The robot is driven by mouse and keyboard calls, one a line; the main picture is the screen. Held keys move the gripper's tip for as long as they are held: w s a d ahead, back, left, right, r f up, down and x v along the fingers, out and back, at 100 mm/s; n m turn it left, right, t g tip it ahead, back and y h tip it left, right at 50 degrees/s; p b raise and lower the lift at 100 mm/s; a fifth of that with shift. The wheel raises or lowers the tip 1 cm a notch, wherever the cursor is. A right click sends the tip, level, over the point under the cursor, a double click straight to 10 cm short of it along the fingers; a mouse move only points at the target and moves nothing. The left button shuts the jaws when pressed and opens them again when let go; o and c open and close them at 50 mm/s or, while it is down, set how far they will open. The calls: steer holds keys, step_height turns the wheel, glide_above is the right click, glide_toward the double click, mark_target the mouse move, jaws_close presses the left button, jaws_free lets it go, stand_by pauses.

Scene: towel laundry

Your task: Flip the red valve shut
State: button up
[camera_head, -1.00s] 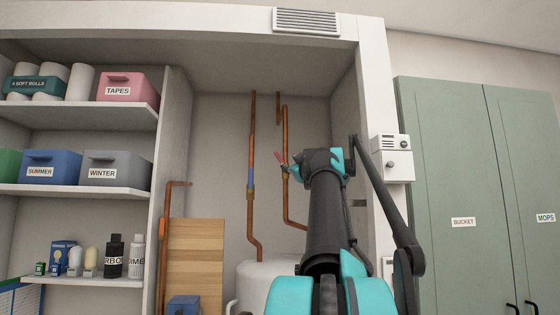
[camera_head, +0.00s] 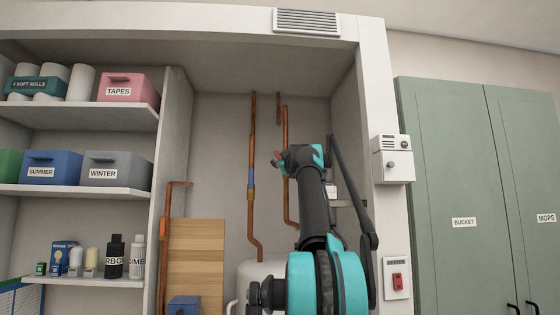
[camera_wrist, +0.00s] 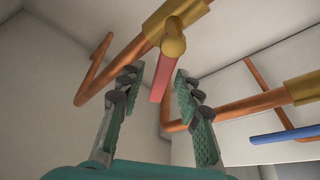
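The red valve handle (camera_wrist: 160,79) hangs from a brass valve body (camera_wrist: 176,17) on a copper pipe in the wrist view. My gripper (camera_wrist: 159,77) is open, its two green-padded fingers on either side of the handle's line, with a visible gap on each side. I cannot tell how deep the handle sits between the fingertips. In the head view my gripper (camera_head: 280,159) is in front of the right-hand copper pipe (camera_head: 286,130) and hides most of the valve. Only a trace of red shows there.
A blue handle (camera_head: 251,178) lies along the copper pipe to the left; it also shows in the wrist view (camera_wrist: 288,134). A white tank (camera_head: 255,272) stands below. The alcove's right wall and a white box (camera_head: 392,160) are close to my arm. Shelves stand left.

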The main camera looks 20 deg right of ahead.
jaws_close()
stand_by(0.3)
steer(key=shift+n, duration=0.3)
steer(key=shift+w+a+f+n+g+y, duration=0.1)
steer(key=shift+a+f+n+g+y, duration=0.4)
steer(key=shift+n, duration=1.55)
steer(key=shift+w+a+f+n+g+y, duration=0.2)
steer(key=shift+f+n+g+y, duration=0.5)
steer(key=shift+n, duration=1.3)
steer(key=shift+w+a+f+n+g+y, duration=0.1)
steer(key=shift+a+f+n+g+y, duration=0.5)
steer(key=shift+n, duration=1.45)
steer(key=shift+d+f+h, duration=0.25)
steer(key=shift+f+h, duration=0.05)
steer(key=shift+f, duration=0.05)
jaws_free()
